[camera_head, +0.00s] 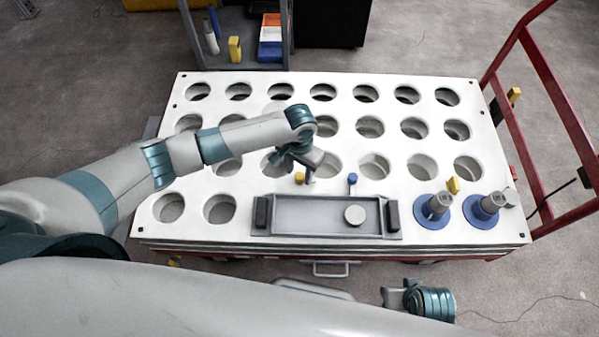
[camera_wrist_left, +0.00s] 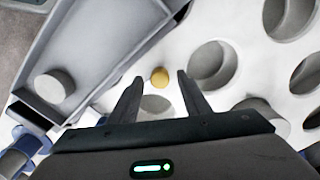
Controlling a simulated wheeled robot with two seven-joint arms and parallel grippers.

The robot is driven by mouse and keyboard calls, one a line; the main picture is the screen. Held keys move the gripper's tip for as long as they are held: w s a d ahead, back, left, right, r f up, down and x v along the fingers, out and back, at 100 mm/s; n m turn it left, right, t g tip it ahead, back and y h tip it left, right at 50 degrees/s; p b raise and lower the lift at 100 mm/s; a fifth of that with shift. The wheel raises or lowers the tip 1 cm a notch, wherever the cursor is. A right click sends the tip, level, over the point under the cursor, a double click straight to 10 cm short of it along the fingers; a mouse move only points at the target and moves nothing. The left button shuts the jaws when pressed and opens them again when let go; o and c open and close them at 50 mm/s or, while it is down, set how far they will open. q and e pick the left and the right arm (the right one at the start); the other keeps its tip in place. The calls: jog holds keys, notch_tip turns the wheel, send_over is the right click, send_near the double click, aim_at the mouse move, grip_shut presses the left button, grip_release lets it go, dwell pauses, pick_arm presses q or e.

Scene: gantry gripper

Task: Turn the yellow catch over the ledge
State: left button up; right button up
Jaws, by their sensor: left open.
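The yellow catch (camera_head: 299,177) is a small knob just behind the left part of the grey tray (camera_head: 322,232), close to the tray's rear rim. I cannot tell which edge is the ledge, or whether the catch lies over it. In the left wrist view the catch (camera_wrist_left: 160,77) shows as a round yellow top between my fingertips. My left gripper (camera_head: 309,177) is open and empty, pointing down beside the catch; its fingers also show in the left wrist view (camera_wrist_left: 160,84). My right gripper (camera_head: 398,297) is low at the front of the white panel, its fingers unclear.
A blue knob (camera_head: 352,179) stands behind the tray, right of the yellow catch. Two blue-flanged holders (camera_head: 433,212) stand at the right. The white panel (camera_head: 345,148) has rows of round holes. A red frame (camera_head: 543,90) stands at the right.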

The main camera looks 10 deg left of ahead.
pick_arm(q)
jog(key=shift+f, duration=0.25)
jog(key=shift+c, duration=0.6)
jog(key=c, duration=0.9)
